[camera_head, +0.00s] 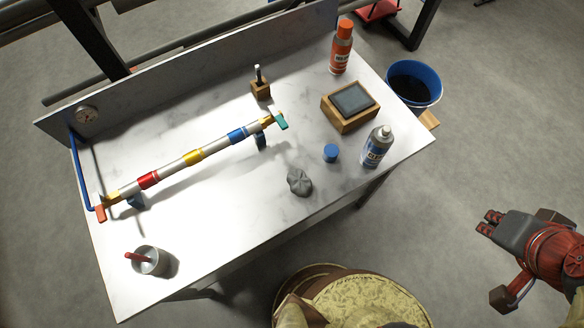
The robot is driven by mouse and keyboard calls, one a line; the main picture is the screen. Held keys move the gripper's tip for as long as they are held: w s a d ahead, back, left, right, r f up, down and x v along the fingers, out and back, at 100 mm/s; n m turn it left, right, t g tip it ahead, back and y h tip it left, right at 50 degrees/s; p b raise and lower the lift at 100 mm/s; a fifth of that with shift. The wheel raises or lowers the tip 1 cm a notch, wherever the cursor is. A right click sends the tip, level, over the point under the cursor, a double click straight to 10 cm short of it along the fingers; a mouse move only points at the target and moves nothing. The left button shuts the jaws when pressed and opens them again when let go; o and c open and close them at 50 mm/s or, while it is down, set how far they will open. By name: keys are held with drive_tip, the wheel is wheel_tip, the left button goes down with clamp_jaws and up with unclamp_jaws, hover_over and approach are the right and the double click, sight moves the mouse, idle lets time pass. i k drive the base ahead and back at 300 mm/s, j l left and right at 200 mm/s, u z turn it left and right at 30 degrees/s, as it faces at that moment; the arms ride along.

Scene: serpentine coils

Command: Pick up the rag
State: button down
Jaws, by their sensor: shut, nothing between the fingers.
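The rag seems to be the crumpled grey lump (299,181) near the front edge of the white marbled table (235,205). A small blue cap (331,153) lies a little to its right and behind it. My gripper (487,222) is at the lower right, over the floor and off the table's right side, well apart from the rag. Its fingers are together, with nothing seen between them.
A striped pipe (193,157) runs across the left. A metal cup (149,261) stands front left. A blue bucket (436,77) is beyond the table.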

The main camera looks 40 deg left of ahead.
sight(301, 185)
drive_tip(key=k+u, duration=0.15)
drive_tip(key=u, duration=1.6)
